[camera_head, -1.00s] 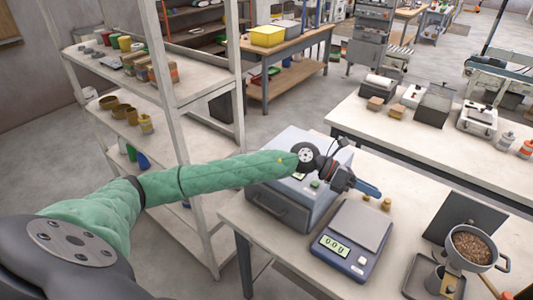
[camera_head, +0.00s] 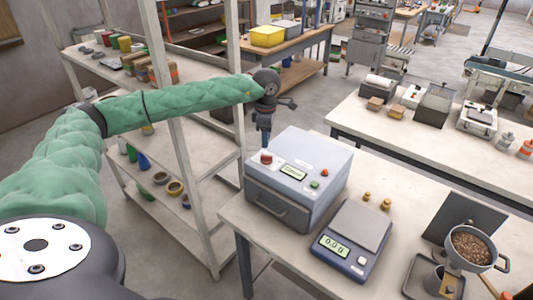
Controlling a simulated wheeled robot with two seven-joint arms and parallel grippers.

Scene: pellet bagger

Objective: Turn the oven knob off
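The oven (camera_head: 322,203) is a pale grey box with a dark-handled front drawer, standing at the left end of the near table. On its sloped top are a red knob (camera_head: 266,158) at the left, a small lit display, a green button (camera_head: 315,184) and a small red button (camera_head: 325,172). The display text is too small to read. My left gripper (camera_head: 265,139) points down just above and behind the red knob, seemingly apart from it. Its fingers look like one narrow dark-blue shape, so their opening does not show. My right gripper is not in view.
A digital scale (camera_head: 347,247) stands right of the oven, with two small brass weights (camera_head: 376,201) behind it. A pot of pellets (camera_head: 471,245) is at the right. A white shelf rack (camera_head: 181,150) stands close behind my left arm.

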